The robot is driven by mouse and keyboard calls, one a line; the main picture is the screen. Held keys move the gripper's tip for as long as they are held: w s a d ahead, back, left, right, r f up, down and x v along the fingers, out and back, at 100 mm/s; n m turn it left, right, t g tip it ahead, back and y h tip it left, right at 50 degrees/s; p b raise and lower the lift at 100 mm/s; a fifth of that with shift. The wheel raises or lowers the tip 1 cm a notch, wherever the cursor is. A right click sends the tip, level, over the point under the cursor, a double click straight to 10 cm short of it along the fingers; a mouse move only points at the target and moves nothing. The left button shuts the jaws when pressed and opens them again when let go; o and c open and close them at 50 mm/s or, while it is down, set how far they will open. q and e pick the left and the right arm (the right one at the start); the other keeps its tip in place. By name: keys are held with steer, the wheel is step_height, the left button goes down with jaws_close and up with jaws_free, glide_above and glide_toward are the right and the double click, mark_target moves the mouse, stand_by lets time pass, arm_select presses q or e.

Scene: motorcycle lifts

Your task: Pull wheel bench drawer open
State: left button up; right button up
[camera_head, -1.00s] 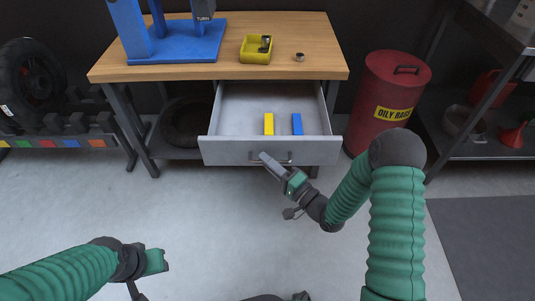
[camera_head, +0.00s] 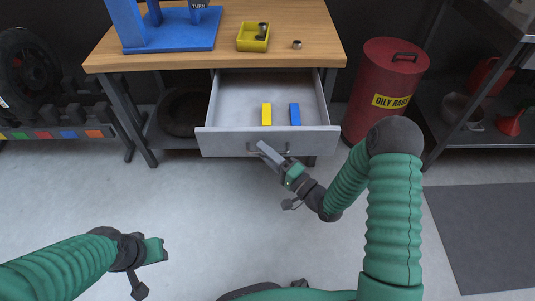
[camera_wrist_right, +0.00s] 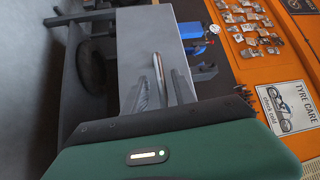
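The bench drawer (camera_head: 222,144) is pulled out below the wooden worktop. A yellow block (camera_head: 266,114) and a blue block (camera_head: 295,114) stand inside it. Its bar handle (camera_wrist_right: 158,75) is on the front face. My right gripper (camera_head: 264,148) is at this handle. In the right wrist view, the right gripper's fingers (camera_wrist_right: 162,88) are apart, one on each side of the handle, with gaps visible; contact cannot be made out. My left gripper (camera_head: 158,251) is low at the left, away from the bench, and its fingers are not clear.
The worktop (camera_head: 190,62) holds a blue stand (camera_head: 175,35), a yellow bin (camera_head: 252,38) and a small metal part (camera_head: 297,45). A red oily-rags can (camera_head: 385,90) stands right of the drawer. A tyre (camera_head: 182,112) lies below the bench. Floor in front is clear.

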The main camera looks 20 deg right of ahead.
steer(key=p+v, duration=0.4)
steer(key=v, duration=1.3)
steer(key=shift+w+f, duration=0.1)
steer(key=shift+w, duration=0.05)
